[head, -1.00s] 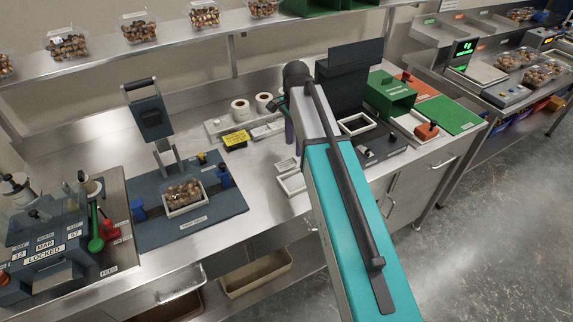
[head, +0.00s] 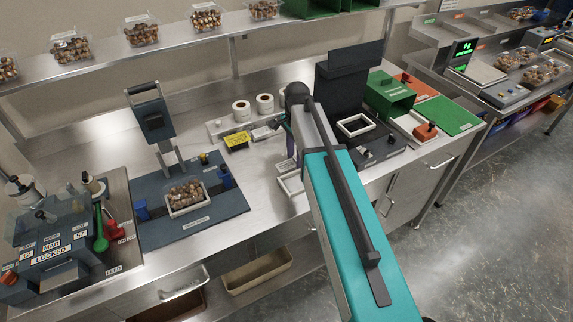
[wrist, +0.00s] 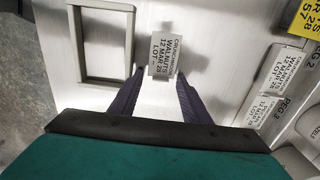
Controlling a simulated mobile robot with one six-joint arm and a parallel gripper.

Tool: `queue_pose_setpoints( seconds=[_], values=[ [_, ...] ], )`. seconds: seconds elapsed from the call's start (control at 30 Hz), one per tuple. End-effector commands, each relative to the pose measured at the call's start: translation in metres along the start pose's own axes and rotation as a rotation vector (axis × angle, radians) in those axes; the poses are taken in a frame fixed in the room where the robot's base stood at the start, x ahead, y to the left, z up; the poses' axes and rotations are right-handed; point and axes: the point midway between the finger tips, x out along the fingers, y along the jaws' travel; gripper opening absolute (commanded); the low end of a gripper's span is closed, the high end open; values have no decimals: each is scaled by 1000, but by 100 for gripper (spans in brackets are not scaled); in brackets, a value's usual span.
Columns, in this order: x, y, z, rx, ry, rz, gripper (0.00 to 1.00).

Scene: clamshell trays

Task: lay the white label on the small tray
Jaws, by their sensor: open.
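The white label (wrist: 166,58), printed with walnut text, shows in the wrist view just ahead of my fingertips, its printed face toward the camera. My gripper (wrist: 164,82) has two purple fingers, spread apart with the label at the gap between their tips. I cannot tell what lies directly under the label. A pale rectangular tray frame (wrist: 134,45) lies left of it, empty. In the head view this frame (head: 290,186) sits near the counter's front edge, and my arm hides much of the area around my gripper. I cannot make out a smaller tray separately.
More printed labels (wrist: 263,108) lie at the right in the wrist view, near PEG markings. In the head view a walnut-filled tray (head: 172,212) rests on a blue-grey mat (head: 150,235) at left. Label rolls (head: 241,110) stand behind. A dark machine (head: 345,80) stands at right.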

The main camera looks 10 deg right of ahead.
Motion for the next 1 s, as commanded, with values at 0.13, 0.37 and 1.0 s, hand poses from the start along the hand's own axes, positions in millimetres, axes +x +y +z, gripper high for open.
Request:
queue_pose_setpoints(
  seconds=[0.13,0.37,1.0],
  values=[
    [0,0,0,0,0,0,43],
    [0,0,0,1,0,0,43],
    [0,0,-1,2,0,0,0]
  ],
)
